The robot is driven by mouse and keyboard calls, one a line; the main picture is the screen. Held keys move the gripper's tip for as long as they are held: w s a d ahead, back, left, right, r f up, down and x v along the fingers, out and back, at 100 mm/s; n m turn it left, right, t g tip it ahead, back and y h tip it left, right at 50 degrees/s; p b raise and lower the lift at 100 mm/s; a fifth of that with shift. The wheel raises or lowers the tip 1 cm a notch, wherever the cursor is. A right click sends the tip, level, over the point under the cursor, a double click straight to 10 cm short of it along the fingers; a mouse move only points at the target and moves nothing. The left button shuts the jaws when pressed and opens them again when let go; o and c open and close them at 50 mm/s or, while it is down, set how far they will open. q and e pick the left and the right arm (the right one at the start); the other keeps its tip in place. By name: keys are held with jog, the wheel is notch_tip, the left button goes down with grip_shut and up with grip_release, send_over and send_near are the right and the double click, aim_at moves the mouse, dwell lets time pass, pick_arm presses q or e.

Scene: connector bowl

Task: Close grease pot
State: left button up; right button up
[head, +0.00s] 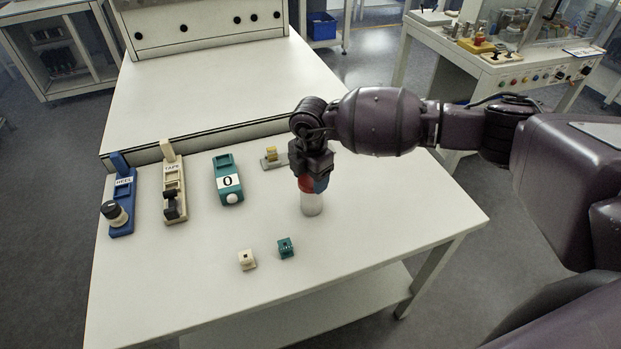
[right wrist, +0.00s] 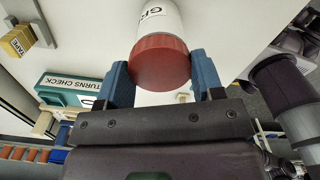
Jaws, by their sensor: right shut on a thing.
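The grease pot (head: 312,204) is a white, upright cylinder on the right part of the white table. Its red lid (head: 305,184) is on top of it, below my right gripper (head: 314,184). In the right wrist view the white pot body (right wrist: 162,22) bears a label starting with "GR", and the red lid (right wrist: 160,62) sits against it between the two blue fingers of my right gripper (right wrist: 158,78). The right gripper is shut on the lid. Whether the lid is fully seated cannot be told. My left gripper is not in view.
A blue reel holder (head: 122,190), a cream tape holder (head: 173,185) and a teal device reading "0" (head: 228,182) stand to the left. A small holder with a yellow block (head: 272,157) is behind. A cream connector (head: 247,260) and a teal connector (head: 286,248) lie in front.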

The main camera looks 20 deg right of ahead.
aim_at(310, 179)
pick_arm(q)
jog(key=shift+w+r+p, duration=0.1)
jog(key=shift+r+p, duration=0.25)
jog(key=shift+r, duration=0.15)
pick_arm(e)
notch_tip(310, 179, up, 20)
jog(key=shift+f, duration=0.15)
